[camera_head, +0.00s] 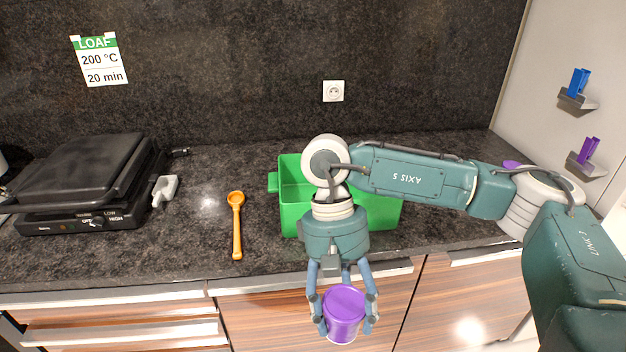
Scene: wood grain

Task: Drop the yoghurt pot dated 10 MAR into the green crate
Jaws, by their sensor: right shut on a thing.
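A purple pot (343,312) is between the fingers of my right gripper (343,308), which is shut on it. The gripper points down and holds the pot in front of the counter's front edge, over the drawer fronts. No date can be read on the pot from here. The green crate (290,205) stands on the counter behind my right gripper; my right arm hides much of its inside and its right part. My left gripper is not in the view.
A black contact grill (80,180) stands at the left of the counter (205,240). An orange spoon (237,225) lies left of the crate. Part of something purple (511,165) shows behind my right arm. Small wall shelves hold a blue thing (578,82) and a purple thing (588,149).

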